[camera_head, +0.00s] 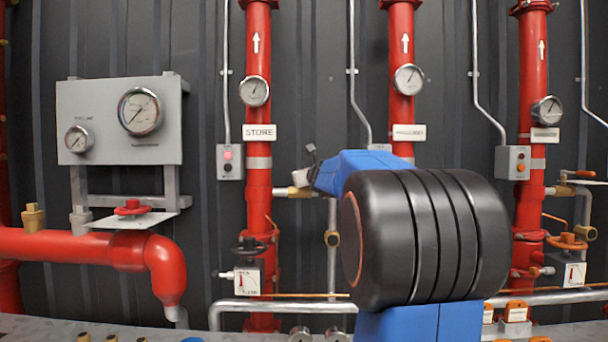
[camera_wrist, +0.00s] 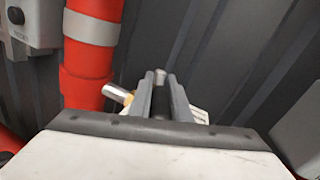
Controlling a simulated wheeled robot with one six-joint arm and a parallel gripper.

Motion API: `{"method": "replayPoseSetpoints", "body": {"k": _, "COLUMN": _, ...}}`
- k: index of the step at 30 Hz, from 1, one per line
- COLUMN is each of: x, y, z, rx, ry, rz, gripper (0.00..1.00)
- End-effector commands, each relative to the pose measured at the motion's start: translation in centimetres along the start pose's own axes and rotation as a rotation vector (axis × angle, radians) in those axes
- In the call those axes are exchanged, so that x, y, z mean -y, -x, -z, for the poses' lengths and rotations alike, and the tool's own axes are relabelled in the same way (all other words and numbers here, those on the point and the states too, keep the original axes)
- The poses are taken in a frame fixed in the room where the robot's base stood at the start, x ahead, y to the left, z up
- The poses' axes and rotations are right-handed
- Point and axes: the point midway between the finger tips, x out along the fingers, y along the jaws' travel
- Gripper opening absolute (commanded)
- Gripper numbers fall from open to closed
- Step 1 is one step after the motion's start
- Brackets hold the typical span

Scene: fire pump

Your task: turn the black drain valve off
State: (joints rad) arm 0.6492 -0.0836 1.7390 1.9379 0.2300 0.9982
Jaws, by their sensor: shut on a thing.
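My gripper (camera_wrist: 165,90) shows in the wrist view, its two grey fingers close together around a dark part (camera_wrist: 160,105), which I take for the black drain valve's handle; most of it is hidden. A pale plate shows just right of the fingers. A red pipe (camera_wrist: 88,60) with a white band stands to their left, with a metal-and-brass stub (camera_wrist: 117,94) beside it. In the head view my arm hides the gripper and the lower middle pipe. Another black handwheel (camera_head: 250,246) is in clear view on the left pipe, above a white open/close plate (camera_head: 247,280).
A gauge panel (camera_head: 120,120) and a thick red pipe (camera_head: 80,247) stand at the left. Grey button boxes (camera_head: 230,161) hang beside the red risers. Orange-handled valves (camera_head: 567,241) are at the right. A silver pipe (camera_head: 270,305) runs low across the wall.

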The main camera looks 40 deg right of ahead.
Motion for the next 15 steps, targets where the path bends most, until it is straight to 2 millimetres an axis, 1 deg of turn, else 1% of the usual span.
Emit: {"method": "replayPoseSetpoints", "body": {"k": 15, "x": 0.04, "y": 0.00, "z": 0.08, "rx": -0.009, "ry": 0.000, "rz": 0.040, "gripper": 0.00}}
